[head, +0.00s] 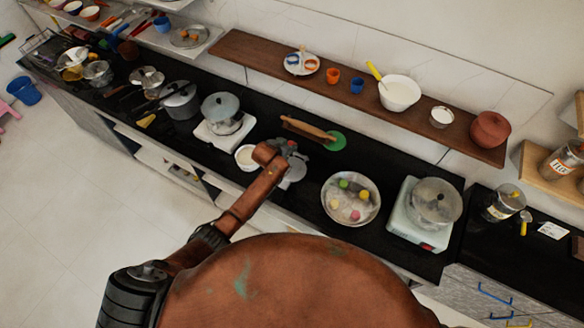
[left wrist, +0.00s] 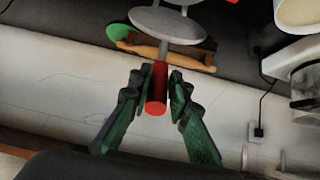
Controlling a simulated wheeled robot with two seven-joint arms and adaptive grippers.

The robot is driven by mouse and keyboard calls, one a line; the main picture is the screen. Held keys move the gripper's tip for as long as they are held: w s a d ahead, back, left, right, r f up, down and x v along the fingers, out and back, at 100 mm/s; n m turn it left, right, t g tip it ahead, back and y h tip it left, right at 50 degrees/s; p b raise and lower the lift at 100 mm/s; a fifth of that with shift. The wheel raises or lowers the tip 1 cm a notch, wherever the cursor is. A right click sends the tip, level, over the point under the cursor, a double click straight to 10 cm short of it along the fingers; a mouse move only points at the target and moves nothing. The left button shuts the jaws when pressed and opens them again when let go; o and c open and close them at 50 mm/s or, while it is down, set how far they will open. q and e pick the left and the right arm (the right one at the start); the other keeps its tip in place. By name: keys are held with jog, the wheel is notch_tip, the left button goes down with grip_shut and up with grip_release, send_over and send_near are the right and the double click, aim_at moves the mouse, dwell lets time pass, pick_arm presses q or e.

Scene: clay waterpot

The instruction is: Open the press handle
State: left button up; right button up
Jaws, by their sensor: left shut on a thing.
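The press shows in the left wrist view as a round grey metal plate (left wrist: 172,27) with a red handle (left wrist: 157,88) pointing toward me. My left gripper (left wrist: 160,92) has its green-black fingers on either side of the red handle and is shut on it. In the head view my left gripper (head: 288,149) is over the counter, with a grey part of the press (head: 294,174) showing beside it. The gripper hides the handle there. The hinge is not clear, so I cannot tell how far the plates are apart. My right gripper is not in view.
A rolling pin (head: 308,129) and a green disc (head: 335,140) lie just behind the press. A white bowl (head: 246,158) is close at its left. A steel bowl of colored balls (head: 351,199) and a white stove with a pot (head: 420,215) stand to the right.

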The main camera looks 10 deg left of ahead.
pick_arm(q)
jog(key=shift+w+d+r+b, duration=0.15)
jog(key=shift+w+d+r, duration=0.1)
jog(key=shift+w, duration=0.25)
jog(key=shift+w+d+r+b, duration=0.1)
jog(key=shift+w+r, duration=0.15)
jog(key=shift+w, duration=0.3)
jog(key=shift+w+d+r+b, duration=0.15)
jog(key=shift+w+d+r, duration=0.1)
jog(key=shift+w, duration=0.25)
jog(key=shift+w, duration=0.15)
jog(key=shift+w+d+r+b, duration=0.2)
jog(key=shift+w+b, duration=0.15)
jog(key=shift+w, duration=0.15)
jog(key=shift+w+d+r+b, duration=0.15)
jog(key=shift+w+b, duration=0.15)
jog(key=shift+w, duration=0.2)
jog(key=shift+w+d+r+b, duration=0.1)
jog(key=shift+w+d+b, duration=0.1)
jog(key=shift+w+b, duration=0.25)
jog(key=shift+w, duration=0.1)
jog(key=shift+w+d+r+b, duration=0.1)
jog(key=shift+w+d+b, duration=0.2)
jog(key=shift+w+b, duration=0.5)
jog(key=shift+w+d+b, duration=0.3)
jog(key=shift+w+b, duration=0.35)
jog(key=shift+w, duration=0.2)
